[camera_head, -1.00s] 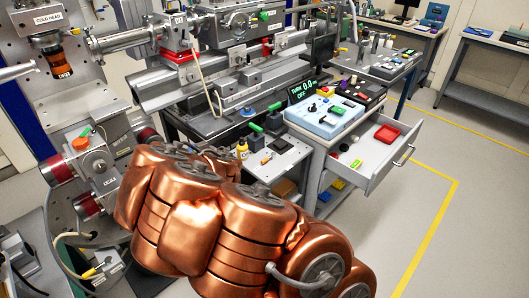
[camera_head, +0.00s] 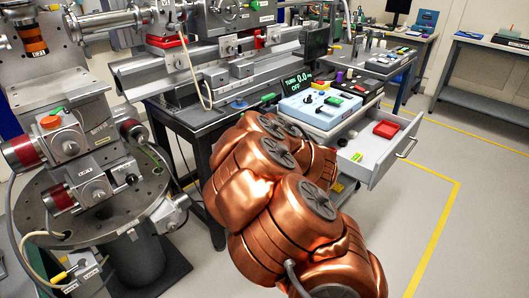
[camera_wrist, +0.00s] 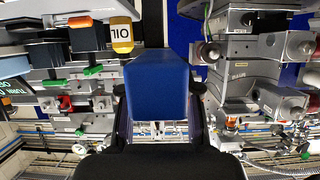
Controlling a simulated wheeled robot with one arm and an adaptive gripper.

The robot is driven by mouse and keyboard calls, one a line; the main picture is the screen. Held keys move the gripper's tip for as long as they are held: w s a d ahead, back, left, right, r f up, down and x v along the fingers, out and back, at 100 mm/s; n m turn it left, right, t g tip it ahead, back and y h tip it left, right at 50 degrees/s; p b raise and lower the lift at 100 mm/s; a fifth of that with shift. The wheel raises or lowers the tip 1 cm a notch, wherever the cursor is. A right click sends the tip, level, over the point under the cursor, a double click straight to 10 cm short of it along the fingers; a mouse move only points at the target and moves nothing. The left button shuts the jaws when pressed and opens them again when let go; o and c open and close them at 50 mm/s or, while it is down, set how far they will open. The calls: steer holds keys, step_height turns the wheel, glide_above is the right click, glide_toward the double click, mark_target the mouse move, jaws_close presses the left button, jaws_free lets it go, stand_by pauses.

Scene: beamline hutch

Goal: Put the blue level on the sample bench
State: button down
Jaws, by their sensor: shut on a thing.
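The blue level (camera_wrist: 157,78) shows in the wrist view as a plain blue block. My gripper (camera_wrist: 158,112) is shut on it, with one dark finger along each side. In the head view my copper-coloured arm fills the lower middle and hides the gripper and the level. No bench carries a readable "sample bench" label, so I cannot tell which it is. A grey bench (camera_head: 470,82) stands at the far right, and another bench with small equipment (camera_head: 385,68) stands at the back.
A dark table (camera_head: 185,118) bears the metal rail instruments. A round metal stage (camera_head: 90,225) is at left. Right floor is clear.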

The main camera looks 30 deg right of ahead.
steer(key=shift+s+d+f, duration=0.35)
steer(key=shift+s, duration=0.15)
steer(key=w+d, duration=0.1)
steer(key=w, duration=0.4)
steer(key=w+d+f, duration=0.1)
steer(key=w+d, duration=0.1)
steer(key=w, duration=0.3)
steer(key=w+d, duration=0.1)
steer(key=w, duration=0.4)
steer(key=shift+d+f, duration=0.25)
steer(key=shift+d, duration=0.05)
steer(key=shift+f, duration=1.75)
steer(key=shift+f, duration=0.15)
steer(key=c, duration=0.8)
jaws_free()
steer(key=shift+s+r, duration=0.35)
steer(key=shift+r, duration=0.05)
steer(key=v, duration=1.1)
